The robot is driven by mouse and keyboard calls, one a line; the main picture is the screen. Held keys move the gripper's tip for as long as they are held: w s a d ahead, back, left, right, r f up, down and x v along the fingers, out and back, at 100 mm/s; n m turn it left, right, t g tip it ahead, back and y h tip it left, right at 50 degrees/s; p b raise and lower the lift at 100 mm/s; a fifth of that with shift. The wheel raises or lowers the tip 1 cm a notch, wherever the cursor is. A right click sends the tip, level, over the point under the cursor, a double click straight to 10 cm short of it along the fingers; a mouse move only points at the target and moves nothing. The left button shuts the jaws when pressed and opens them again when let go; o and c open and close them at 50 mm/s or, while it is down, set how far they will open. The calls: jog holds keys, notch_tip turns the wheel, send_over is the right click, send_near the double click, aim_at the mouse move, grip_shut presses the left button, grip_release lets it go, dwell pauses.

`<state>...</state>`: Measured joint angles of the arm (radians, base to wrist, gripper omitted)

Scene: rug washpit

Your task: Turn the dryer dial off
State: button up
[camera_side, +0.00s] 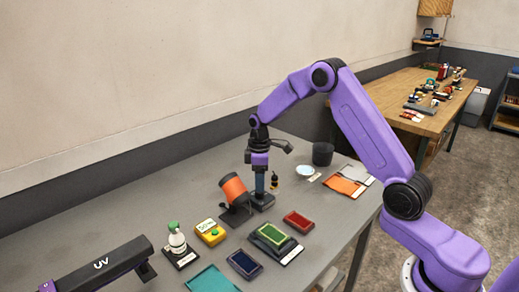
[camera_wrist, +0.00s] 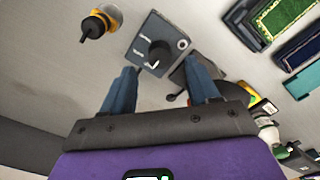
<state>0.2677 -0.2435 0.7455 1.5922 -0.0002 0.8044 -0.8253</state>
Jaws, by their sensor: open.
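The dial is a black round knob (camera_wrist: 160,53) on a dark grey box (camera_wrist: 146,33) with small white markings in the wrist view. A white mark shows near the knob's lower edge; I cannot read the setting. In the side view the box (camera_side: 262,201) stands on the grey table, right of an orange cylinder on a dark stand (camera_side: 234,189). My gripper (camera_side: 260,190) points down over the box, its blue fingers apart. In the wrist view my gripper (camera_wrist: 160,68) has one finger on each side of the knob's line; I cannot tell whether they touch it.
A small dark-and-amber bottle (camera_side: 274,181) stands close behind the box. A green pad (camera_side: 272,236), a red pad (camera_side: 298,221) and a navy pad (camera_side: 244,264) lie in front.

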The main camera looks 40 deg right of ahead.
notch_tip(320, 180, up, 14)
jog(key=shift+f, duration=0.2)
dwell(0.4)
jog(key=s+a+r+n, duration=0.2)
jog(key=s+a, duration=1.1)
jog(key=s, duration=0.3)
jog(key=s+d+f, duration=0.1)
jog(key=s, duration=1)
jog(key=s+d+f+n, duration=0.1)
jog(key=s+d+f, duration=0.1)
jog(key=s, duration=1)
jog(key=shift+s+f, duration=0.2)
jog(key=shift+f, duration=0.05)
